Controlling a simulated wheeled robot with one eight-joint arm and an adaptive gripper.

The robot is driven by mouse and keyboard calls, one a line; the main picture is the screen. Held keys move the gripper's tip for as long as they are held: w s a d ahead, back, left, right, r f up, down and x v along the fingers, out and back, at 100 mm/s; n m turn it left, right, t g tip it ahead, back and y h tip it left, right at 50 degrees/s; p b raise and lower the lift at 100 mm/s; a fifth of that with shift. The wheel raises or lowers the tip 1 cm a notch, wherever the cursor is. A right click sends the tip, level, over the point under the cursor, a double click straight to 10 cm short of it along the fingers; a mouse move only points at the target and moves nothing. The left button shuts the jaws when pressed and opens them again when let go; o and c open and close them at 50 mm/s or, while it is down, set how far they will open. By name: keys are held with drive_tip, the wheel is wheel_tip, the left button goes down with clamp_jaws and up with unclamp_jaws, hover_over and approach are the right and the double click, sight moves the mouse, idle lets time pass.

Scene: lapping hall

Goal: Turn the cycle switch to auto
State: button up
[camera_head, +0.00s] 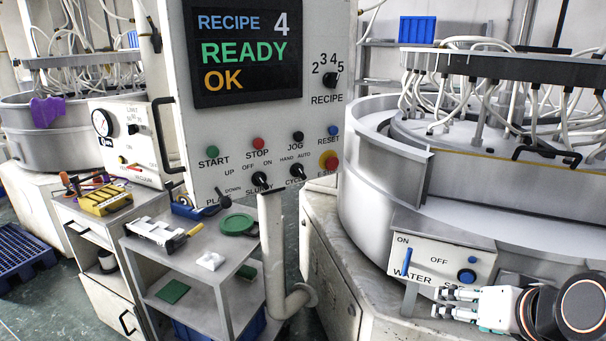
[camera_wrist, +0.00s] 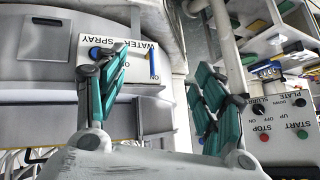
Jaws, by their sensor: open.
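The cycle switch (camera_head: 297,170) is a small black knob low on the white control panel (camera_head: 225,135), under HAND and AUTO marks. I cannot clearly tell which mark it points at. My gripper (camera_head: 440,302) is open and empty at the lower right, in front of the water spray box, well to the right of and below the switch. Its two teal-padded fingers (camera_wrist: 162,75) stand wide apart in the wrist view. There part of the control panel (camera_wrist: 285,115) shows at the right edge, upside down; I cannot make out the cycle switch there.
The slurry knob (camera_head: 260,179) sits left of the switch, and the red emergency button (camera_head: 328,161) right of it. A white pipe (camera_head: 275,250) runs below the panel. The water spray box (camera_head: 440,258) is close to my gripper. A cart (camera_head: 200,270) stands at lower left.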

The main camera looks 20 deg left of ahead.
sight(302, 174)
drive_tip(key=w+a+r+t+y+p, duration=0.15)
drive_tip(key=w+a+r+y, duration=0.25)
drive_tip(key=w+a, duration=0.55)
drive_tip(key=w+a+r+y+p, duration=0.2)
drive_tip(key=w+a+r+y, duration=0.15)
drive_tip(key=w+a, duration=0.6)
drive_tip(key=w+a+f+y, duration=0.1)
drive_tip(key=w+a+f, duration=0.1)
drive_tip(key=w+a, duration=0.4)
drive_tip(key=w+a+f+m+t+y, duration=0.1)
drive_tip(key=w+a+f, duration=0.1)
drive_tip(key=w+a, duration=0.4)
drive_tip(key=w+a+f+m+t+y, duration=0.1)
drive_tip(key=w+a+f, duration=0.1)
drive_tip(key=w+a, duration=0.5)
drive_tip(key=shift+a+b, duration=0.35)
drive_tip(key=shift+a, duration=1.95)
drive_tip(key=shift+s, duration=0.1)
drive_tip(key=c, duration=1.1)
